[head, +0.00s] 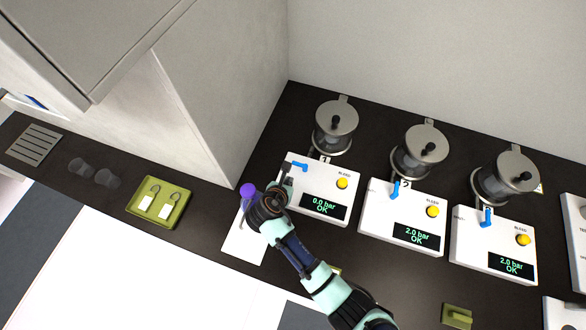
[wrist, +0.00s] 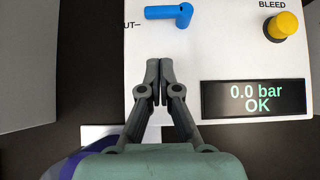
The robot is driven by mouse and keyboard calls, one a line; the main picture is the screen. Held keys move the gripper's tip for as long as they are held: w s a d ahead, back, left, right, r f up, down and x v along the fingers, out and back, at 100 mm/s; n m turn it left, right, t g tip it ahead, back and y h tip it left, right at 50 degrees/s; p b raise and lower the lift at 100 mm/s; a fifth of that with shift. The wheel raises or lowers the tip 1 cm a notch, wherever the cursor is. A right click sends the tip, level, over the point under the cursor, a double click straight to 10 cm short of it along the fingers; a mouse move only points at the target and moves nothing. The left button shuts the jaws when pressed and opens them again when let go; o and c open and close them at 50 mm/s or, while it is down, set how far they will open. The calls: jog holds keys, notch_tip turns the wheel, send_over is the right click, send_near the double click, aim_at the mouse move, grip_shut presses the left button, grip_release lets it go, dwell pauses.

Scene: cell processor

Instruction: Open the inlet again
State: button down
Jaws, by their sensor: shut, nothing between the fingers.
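The blue inlet handle (head: 299,166) is on the leftmost white unit (head: 320,181). In the wrist view the handle (wrist: 168,13) lies sideways, pointing left to a label whose visible part reads "UT". That unit's display (wrist: 256,98) reads 0.0 bar OK. My gripper (wrist: 159,64) is shut and empty, its fingertips just below the handle in the wrist view, with a gap between them. In the head view my gripper (head: 287,170) is at the unit's left edge, beside the handle.
A yellow bleed button (wrist: 284,24) is right of the handle. Two more white units (head: 402,216) (head: 494,245) stand to the right, their blue handles turned downward and displays at 2.0 bar OK. Lidded vessels (head: 334,124) stand behind. A green tray (head: 159,220) with two tags lies left.

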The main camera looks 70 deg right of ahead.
aim_at(300, 166)
jog(key=d, duration=0.1)
jog(key=d+f, duration=0.1)
jog(key=d, duration=0.2)
jog(key=shift+w+d+f, duration=0.1)
jog(key=shift+d+f, duration=0.05)
jog(key=shift+f, duration=0.15)
jog(key=shift+d, duration=0.65)
jog(key=shift+w, duration=0.2)
